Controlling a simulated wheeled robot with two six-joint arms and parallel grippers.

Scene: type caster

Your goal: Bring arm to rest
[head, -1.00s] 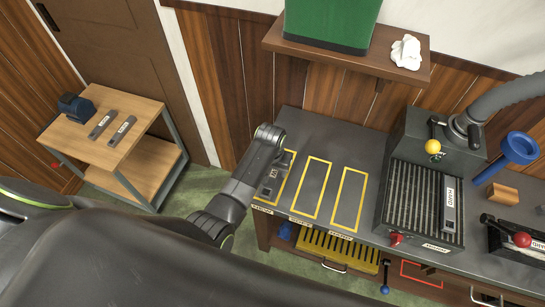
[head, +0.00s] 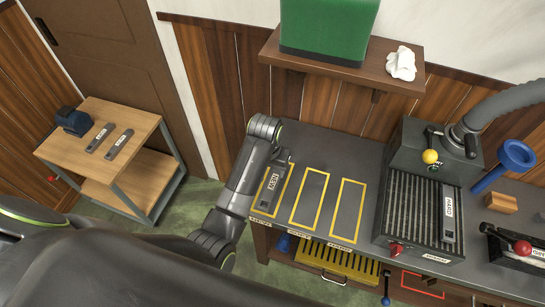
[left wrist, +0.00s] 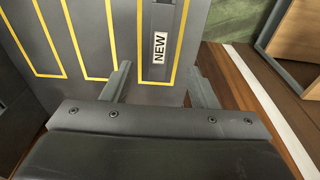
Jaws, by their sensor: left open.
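My left gripper (left wrist: 158,82) is open and empty in the left wrist view, its two fingers apart. A dark grey bar labelled NEW (left wrist: 163,40) lies beyond the fingertips, inside a yellow outline on the bench. In the head view, the NEW bar (head: 272,186) lies in the leftmost of three yellow outlines on the grey bench (head: 333,150). My left arm stands beside it, and its wrist partly hides the gripper there. The other two outlines are empty. My right gripper is not in view.
A ribbed machine (head: 421,205) with a HARD bar (head: 448,215) stands on the bench to the right. A shelf (head: 340,68) with a green box (head: 328,30) hangs above. A wooden cart (head: 105,150) with two bars stands at left.

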